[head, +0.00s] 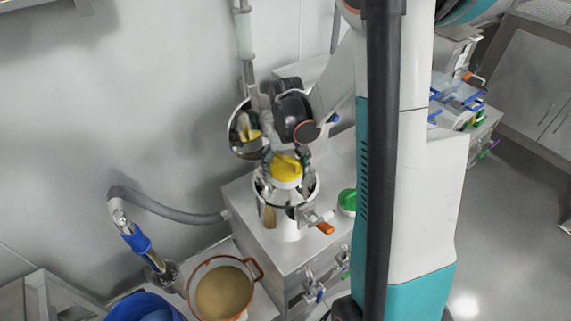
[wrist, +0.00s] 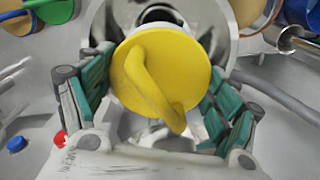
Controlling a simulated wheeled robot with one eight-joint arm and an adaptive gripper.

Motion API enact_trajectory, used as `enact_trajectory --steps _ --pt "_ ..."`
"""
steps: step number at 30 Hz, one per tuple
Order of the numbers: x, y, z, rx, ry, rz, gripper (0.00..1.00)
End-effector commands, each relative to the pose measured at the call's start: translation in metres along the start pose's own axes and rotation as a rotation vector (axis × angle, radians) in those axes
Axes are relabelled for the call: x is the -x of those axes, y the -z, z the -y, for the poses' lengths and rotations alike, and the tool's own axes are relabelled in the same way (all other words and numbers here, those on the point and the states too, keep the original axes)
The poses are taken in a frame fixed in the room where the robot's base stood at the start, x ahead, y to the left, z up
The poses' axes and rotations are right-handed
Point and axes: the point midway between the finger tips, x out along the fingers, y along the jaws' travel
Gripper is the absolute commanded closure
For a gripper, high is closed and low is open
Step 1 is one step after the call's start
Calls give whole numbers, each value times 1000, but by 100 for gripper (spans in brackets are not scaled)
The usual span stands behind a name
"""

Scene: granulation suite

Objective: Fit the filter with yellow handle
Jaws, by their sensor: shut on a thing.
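The filter with yellow handle (head: 286,168) is at the top of a steel housing (head: 272,192) on the steel cabinet. In the wrist view the yellow handle and its round yellow cap (wrist: 165,75) fill the middle. My gripper (head: 285,160) reaches down from above. Its teal-padded fingers (wrist: 160,103) stand on both sides of the yellow cap and are shut on it. The round steel opening (wrist: 95,30) shows behind the cap in the wrist view. Whether the filter is seated in the housing or just above it, I cannot tell. The filter's lower part is hidden.
A green-capped part (head: 347,201) stands right of the housing. An orange-handled clamp (head: 325,228) sticks out at its front right. An orange-rimmed bowl of tan powder (head: 225,290) and a blue tub (head: 150,308) are at lower left. A grey hose (head: 165,208) runs along the wall.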

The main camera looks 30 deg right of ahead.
Motion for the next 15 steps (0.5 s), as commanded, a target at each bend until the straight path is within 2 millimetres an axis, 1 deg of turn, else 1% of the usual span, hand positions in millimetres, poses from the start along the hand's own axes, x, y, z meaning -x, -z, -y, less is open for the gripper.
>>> enact_trajectory --steps 1,15 --pt "-6 0 0 0 0 0 45" --pt "-40 0 0 0 0 0 45"
